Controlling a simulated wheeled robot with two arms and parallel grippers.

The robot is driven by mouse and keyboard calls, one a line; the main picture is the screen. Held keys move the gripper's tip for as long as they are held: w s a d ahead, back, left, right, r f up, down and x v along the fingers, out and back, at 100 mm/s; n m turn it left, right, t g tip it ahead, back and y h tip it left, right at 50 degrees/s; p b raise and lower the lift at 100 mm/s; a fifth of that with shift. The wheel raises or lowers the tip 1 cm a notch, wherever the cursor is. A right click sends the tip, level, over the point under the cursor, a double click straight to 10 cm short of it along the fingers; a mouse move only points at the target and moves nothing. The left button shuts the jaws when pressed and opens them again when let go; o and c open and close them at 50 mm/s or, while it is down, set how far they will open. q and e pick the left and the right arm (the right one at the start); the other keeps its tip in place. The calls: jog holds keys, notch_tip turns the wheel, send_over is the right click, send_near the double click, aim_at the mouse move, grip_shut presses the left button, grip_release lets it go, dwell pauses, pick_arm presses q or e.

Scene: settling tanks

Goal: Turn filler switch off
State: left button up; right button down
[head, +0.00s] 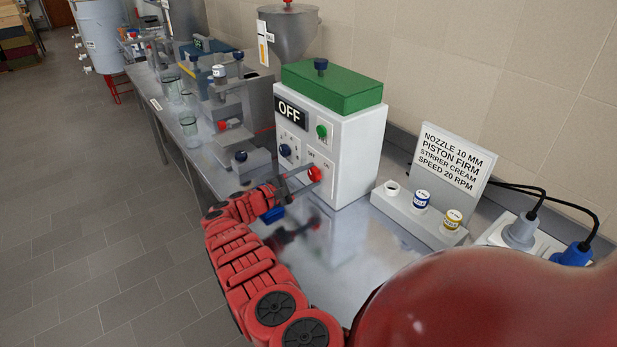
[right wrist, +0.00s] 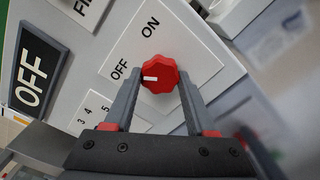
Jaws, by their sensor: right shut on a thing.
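The filler switch is a red knob (head: 315,173) on the front of the white filler control box (head: 352,150). It also shows in the right wrist view (right wrist: 160,75), where its white mark points toward the OFF label and away from ON. The black sign (head: 290,112) on the box reads OFF. My right gripper (head: 302,180) reaches the box front and is shut on the red knob, one finger on each side of it in the right wrist view (right wrist: 158,88). My left gripper is not in view.
A blue knob (head: 285,150) and a green button (head: 322,131) are close to the red knob. A rack (head: 405,215) with small jars, a sign card (head: 450,155) and plugged cables stand to the right. Glass jars (head: 188,127) stand farther back along the steel table.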

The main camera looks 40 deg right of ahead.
jog(key=shift+f, duration=0.1)
dwell(0.4)
jog(key=shift+c, duration=1.1)
grip_release()
jog(key=w+a+b, duration=0.2)
jog(key=a, duration=1.5)
jog(key=shift+a, duration=0.15)
